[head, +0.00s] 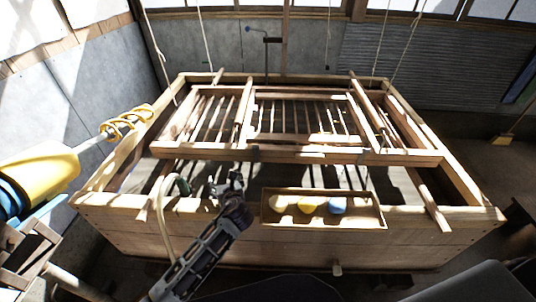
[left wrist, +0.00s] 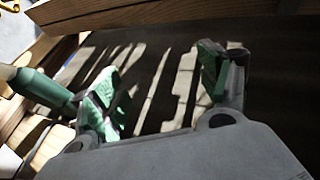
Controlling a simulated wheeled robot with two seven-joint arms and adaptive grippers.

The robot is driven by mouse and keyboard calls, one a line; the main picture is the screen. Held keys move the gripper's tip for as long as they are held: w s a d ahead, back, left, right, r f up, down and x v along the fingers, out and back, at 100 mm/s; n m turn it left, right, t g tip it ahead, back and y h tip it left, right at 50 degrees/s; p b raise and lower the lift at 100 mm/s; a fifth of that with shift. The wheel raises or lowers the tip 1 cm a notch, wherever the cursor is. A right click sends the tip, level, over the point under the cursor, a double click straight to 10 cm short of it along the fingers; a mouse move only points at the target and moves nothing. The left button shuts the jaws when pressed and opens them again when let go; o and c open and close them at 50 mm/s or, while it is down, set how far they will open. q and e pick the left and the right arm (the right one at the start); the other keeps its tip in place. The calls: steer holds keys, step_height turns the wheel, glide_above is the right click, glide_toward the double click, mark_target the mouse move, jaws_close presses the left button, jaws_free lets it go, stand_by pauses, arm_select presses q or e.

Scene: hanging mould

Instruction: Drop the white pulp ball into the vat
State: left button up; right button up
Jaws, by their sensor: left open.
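A pale, cream-white ball (head: 279,203), which looks like the white pulp ball, lies at the left end of a shallow wooden tray (head: 325,223) on the vat's front edge. The large wooden vat (head: 300,243) is open at the top, with a slatted frame over its back part. My left gripper (head: 232,181) is over the vat's front edge, left of the tray and apart from the white ball. In the left wrist view the left gripper (left wrist: 160,88) is open, with green pads and nothing between them. My right gripper is not in view.
A yellow ball (head: 309,205) and a blue ball (head: 337,206) share the tray. A pale hose (head: 161,212) with a green end stands just left of my left gripper. The slatted frame (head: 300,153) hangs among ropes. Open room shows inside the vat near the front.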

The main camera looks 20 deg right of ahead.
arm_select(q)
steer(key=shift+v, duration=5.7)
